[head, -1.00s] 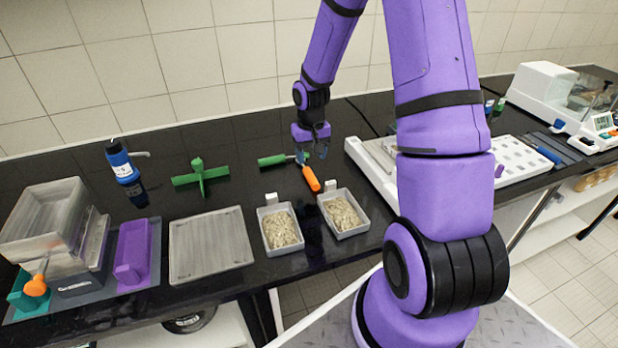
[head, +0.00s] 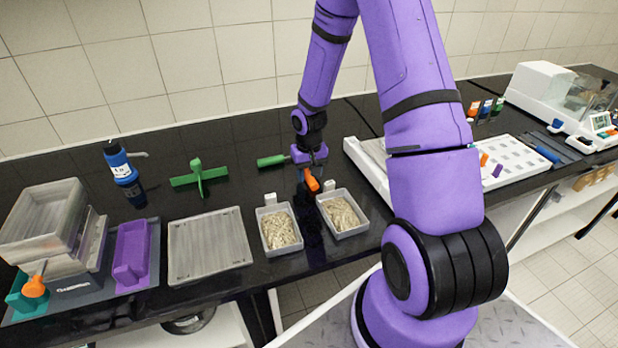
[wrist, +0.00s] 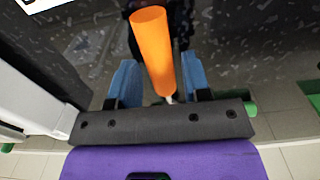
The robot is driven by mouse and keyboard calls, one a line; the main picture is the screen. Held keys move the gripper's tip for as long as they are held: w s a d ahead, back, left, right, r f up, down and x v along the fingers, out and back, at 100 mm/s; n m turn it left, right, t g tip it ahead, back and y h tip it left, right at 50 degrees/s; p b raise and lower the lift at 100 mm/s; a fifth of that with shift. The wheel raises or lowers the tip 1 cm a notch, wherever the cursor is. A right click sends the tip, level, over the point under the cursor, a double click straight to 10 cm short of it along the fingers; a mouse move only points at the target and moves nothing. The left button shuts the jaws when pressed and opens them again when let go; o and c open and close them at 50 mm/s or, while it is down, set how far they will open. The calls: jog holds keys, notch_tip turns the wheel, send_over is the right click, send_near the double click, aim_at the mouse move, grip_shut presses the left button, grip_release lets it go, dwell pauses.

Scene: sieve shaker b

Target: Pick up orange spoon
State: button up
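The orange spoon (head: 312,180) is at my gripper, just behind the gap between the two grain trays in the head view. In the wrist view, its thick orange handle (wrist: 152,45) runs between my gripper's blue fingers (wrist: 160,82) and narrows toward the palm. The spoon's bowl is hidden by the gripper. I cannot tell clearly how far the spoon is above the black bench.
Two grain trays (head: 261,215) (head: 367,231) stand just in front. A green-handled tool (head: 271,160) lies close behind to the left. A white tray (head: 353,160) stands to the right. A green cross-shaped piece (head: 199,177) and a flat grey tray (head: 172,262) are farther left.

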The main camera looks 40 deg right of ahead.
aim_at(308, 174)
grip_shut()
notch_tip(308, 174, up, 9)
jog(key=shift+s+a+f+m, duration=0.25)
jog(key=shift+s+a+m, duration=0.6)
jog(key=shift+a+m, duration=0.2)
jog(key=shift+s+a+f+m, duration=0.2)
jog(key=shift+s+a+m, duration=0.65)
jog(key=shift+m, duration=0.3)
jog(key=shift+f, duration=0.1)
jog(key=shift+f, duration=3.3)
